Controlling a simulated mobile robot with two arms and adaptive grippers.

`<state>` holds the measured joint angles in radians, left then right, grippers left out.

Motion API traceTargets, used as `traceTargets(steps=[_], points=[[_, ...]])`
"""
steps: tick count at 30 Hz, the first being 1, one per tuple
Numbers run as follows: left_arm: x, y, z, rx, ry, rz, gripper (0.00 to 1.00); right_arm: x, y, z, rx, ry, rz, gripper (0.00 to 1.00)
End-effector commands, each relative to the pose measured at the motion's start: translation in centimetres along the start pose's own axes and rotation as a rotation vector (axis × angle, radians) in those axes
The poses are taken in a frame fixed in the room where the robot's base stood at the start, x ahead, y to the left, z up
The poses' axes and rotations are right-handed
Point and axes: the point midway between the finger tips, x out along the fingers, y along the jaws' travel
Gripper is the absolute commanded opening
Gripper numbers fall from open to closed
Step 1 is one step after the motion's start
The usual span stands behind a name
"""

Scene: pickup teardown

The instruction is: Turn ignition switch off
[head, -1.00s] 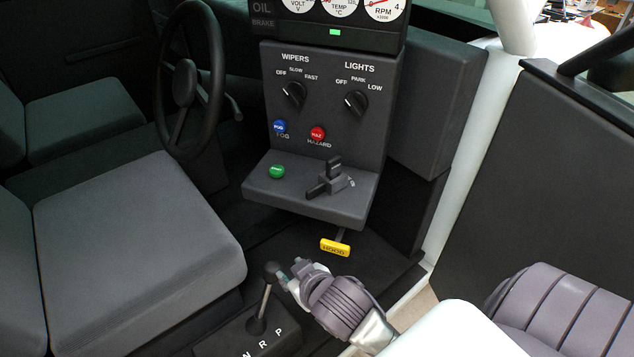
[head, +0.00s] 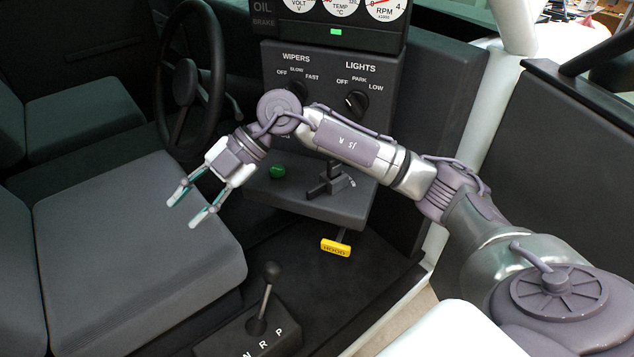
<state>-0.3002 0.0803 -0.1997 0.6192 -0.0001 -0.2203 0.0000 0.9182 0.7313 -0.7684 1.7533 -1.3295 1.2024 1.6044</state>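The ignition switch with its dark key (head: 331,177) stands on the small shelf (head: 322,204) at the bottom of the dash panel. My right arm reaches in from the lower right, across the panel's front. My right gripper (head: 182,209) is open and empty over the front edge of the grey seat, to the left of the switch and apart from it. My arm passes above the switch in the picture, and the switch stays visible. My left gripper does not show.
A green button (head: 277,171) is left of the switch. A yellow hood handle (head: 335,247) hangs below the shelf. A gear lever (head: 267,290) stands lower down, and a steering wheel (head: 185,80) is at the left. My arm hides the fog and hazard buttons. The lights knob (head: 356,102) is clear.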

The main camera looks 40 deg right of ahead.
Motion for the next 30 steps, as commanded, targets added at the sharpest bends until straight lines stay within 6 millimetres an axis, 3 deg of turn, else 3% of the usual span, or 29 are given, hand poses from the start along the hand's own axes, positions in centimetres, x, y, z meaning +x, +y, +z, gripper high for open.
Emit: traceTargets(steps=[1, 3, 6, 9, 12, 17, 21, 30], points=[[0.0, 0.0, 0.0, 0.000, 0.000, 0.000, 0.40, -2.9, -0.5, 2.5, 0.045, -0.141, -0.101, 0.38], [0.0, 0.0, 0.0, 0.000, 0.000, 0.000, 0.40, -7.2, -1.9, 5.6, 0.146, -0.334, -0.229, 0.38], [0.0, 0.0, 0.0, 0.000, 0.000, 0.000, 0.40, -13.7, -3.4, 8.4, 0.309, -0.580, -0.343, 0.38], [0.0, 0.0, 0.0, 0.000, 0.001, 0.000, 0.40, -19.1, -4.6, 9.5, 0.450, -0.760, -0.400, 0.38], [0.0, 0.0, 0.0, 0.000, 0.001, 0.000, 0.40, -22.3, -5.3, 9.7, 0.543, -0.866, -0.427, 0.38], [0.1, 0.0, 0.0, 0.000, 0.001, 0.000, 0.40, -23.3, -6.3, 10.2, 0.592, -0.915, -0.441, 0.38], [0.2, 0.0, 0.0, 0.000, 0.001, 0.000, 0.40, -22.0, -7.7, 11.5, 0.591, -0.911, -0.446, 0.38], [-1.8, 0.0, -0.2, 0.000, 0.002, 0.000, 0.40, -18.7, -11.2, 15.1, 0.589, -0.910, -0.445, 0.38]])
